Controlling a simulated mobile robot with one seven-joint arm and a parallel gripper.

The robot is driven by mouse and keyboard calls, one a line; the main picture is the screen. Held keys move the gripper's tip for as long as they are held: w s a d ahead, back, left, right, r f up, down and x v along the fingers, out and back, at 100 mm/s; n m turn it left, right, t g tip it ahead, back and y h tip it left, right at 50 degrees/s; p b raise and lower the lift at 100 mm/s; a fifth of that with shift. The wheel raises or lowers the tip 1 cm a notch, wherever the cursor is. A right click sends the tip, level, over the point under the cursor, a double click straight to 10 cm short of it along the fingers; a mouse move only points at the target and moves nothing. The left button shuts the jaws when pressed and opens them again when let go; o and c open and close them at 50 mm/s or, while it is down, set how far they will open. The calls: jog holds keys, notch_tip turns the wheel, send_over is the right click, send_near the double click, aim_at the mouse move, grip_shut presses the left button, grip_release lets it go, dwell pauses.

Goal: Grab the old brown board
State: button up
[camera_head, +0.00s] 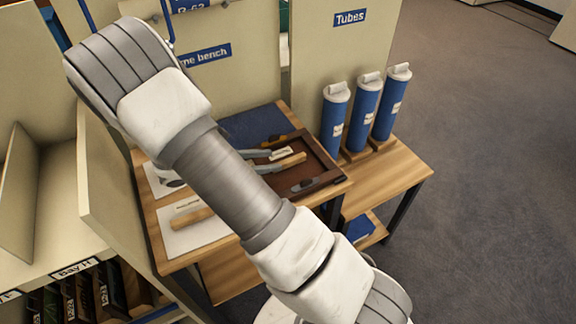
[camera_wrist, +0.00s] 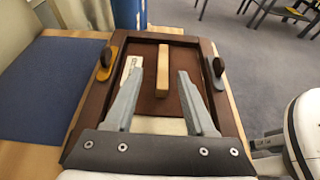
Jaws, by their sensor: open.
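A brown board (camera_wrist: 148,108) lies flat inside a dark brown raised frame (camera_head: 325,155) on the wooden bench, with a pale wooden bar (camera_wrist: 162,66) on top of it. The bar also shows in the head view (camera_head: 292,161). A small white label (camera_wrist: 133,66) lies left of the bar. My gripper (camera_wrist: 155,74) is open above the board, its grey fingers on either side of the bar's near part. I see no contact with the bar. In the head view my arm hides part of the frame and bench.
A blue mat (camera_wrist: 45,90) lies to the left. A white sheet with a wooden block (camera_head: 192,217) lies nearer. Floor is clear at right.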

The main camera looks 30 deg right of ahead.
aim_at(289, 160)
jog(key=x, duration=0.3)
jog(key=b+x, duration=0.1)
jog(key=x, duration=0.2)
jog(key=shift+s+d+f, duration=0.2)
jog(key=shift+s+d, duration=0.05)
jog(key=shift+d, duration=0.05)
grip_shut()
